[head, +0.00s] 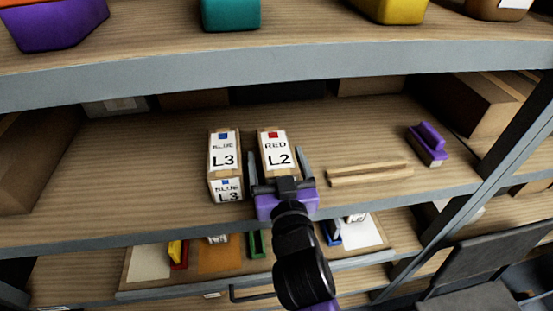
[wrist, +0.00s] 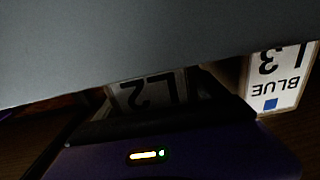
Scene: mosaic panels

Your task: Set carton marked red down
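The carton marked red (head: 275,154), a box with a white label reading RED L2 and a red square, is on the middle shelf board (head: 120,190). My gripper (head: 277,165) has one dark finger along each side of it, with no clear gap, so it looks shut on the carton. The gripper's purple body hides the carton's lower front, so I cannot see whether its base touches the board. In the wrist view the dark L2 label (wrist: 150,92) shows upside down beyond the gripper.
A carton marked BLUE L3 (head: 224,155) stands close on the left; it also shows in the wrist view (wrist: 280,78). Wooden strips (head: 370,175) and a purple-handled tool (head: 428,143) lie to the right. The upper shelf's grey edge (head: 200,80) hangs above. The board is free at left.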

